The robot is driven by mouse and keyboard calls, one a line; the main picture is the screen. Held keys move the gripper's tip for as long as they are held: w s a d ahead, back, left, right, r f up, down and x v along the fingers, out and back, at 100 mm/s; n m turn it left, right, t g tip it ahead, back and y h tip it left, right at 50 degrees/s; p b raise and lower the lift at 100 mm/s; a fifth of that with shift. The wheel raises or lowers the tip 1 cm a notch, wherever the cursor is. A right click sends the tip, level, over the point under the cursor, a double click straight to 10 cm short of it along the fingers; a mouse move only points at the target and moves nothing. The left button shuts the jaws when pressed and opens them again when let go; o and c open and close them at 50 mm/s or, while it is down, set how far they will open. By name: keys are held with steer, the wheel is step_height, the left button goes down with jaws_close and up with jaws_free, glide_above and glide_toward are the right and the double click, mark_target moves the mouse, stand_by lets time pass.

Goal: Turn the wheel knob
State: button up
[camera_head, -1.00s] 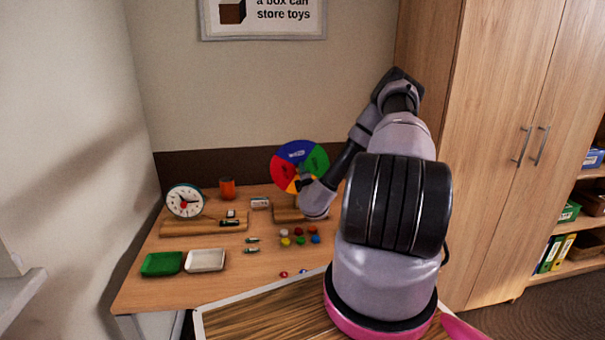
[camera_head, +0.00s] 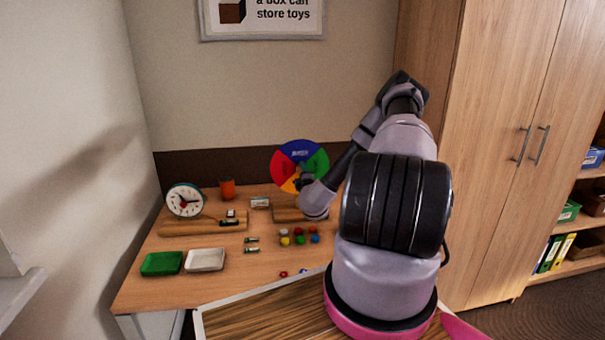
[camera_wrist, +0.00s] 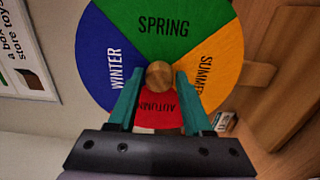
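The season wheel (camera_head: 300,155) stands upright on a wooden base on the desk, with blue at the top, green right and red left. In the wrist view the wheel (camera_wrist: 165,28) fills the upper half, with SPRING at the top and AUTUMN at the bottom. The round wooden knob (camera_wrist: 159,75) is at its centre. My gripper (camera_wrist: 160,76) has its teal fingers on either side of the knob, closed on it as far as I can tell. In the head view my gripper (camera_head: 306,178) is in front of the wheel, hiding its lower part and the knob.
A clock (camera_head: 186,201) on a wooden stand and an orange cup (camera_head: 227,189) stand to the left. A tall cupboard (camera_head: 480,130) is at the right.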

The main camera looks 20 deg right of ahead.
steer(key=shift+o, duration=1.1)
steer(key=v, duration=1)
steer(key=shift+s, duration=0.4)
steer(key=shift+a, duration=0.1)
